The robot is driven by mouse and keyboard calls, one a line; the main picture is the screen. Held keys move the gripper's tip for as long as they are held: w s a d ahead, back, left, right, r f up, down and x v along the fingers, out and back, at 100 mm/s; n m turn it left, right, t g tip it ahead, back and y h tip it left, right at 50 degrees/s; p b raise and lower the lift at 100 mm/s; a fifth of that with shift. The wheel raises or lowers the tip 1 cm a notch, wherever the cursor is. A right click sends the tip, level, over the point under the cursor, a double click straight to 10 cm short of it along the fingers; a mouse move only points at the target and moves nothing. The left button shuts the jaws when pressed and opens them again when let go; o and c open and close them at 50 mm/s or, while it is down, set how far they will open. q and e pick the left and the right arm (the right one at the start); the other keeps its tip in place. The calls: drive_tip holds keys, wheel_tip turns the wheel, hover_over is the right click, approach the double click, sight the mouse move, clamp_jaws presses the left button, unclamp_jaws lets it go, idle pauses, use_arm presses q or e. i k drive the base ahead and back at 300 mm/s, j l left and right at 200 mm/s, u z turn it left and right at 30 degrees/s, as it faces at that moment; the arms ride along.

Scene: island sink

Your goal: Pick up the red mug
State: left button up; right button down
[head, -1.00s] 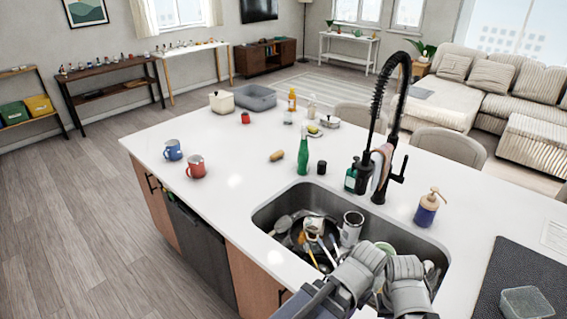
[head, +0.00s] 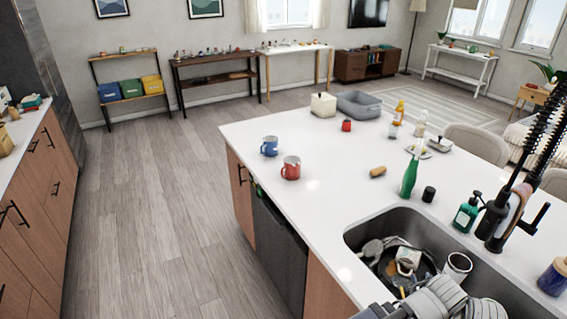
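The red mug (head: 291,168) stands upright on the white island counter (head: 330,207), near its left edge. A blue mug (head: 269,146) stands just behind it to the left. Parts of my arms show at the bottom right of the head view, over the sink's near edge, well apart from the red mug. I cannot make out the fingertips of either gripper in this view.
The sink (head: 350,236) holds dishes and pans. A green bottle (head: 409,176), a black cup (head: 429,194) and a tan roll-shaped item (head: 377,172) stand or lie right of the mug. The black faucet (head: 497,215) rises at right. Floor (head: 160,215) left of the island is clear.

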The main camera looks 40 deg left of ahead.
sight(292, 168)
drive_tip(key=i+j, duration=0.1)
drive_tip(key=j, duration=0.35)
drive_tip(key=i+j, duration=0.1)
drive_tip(key=j, duration=0.3)
drive_tip(key=i+j, duration=0.1)
drive_tip(key=j, duration=0.35)
drive_tip(key=i+j, duration=0.1)
drive_tip(key=j, duration=0.3)
drive_tip(key=i+j, duration=0.1)
drive_tip(key=j, duration=0.35)
drive_tip(key=i+j+u, duration=0.1)
drive_tip(key=j, duration=0.3)
drive_tip(key=i+j, duration=0.1)
drive_tip(key=j, duration=0.35)
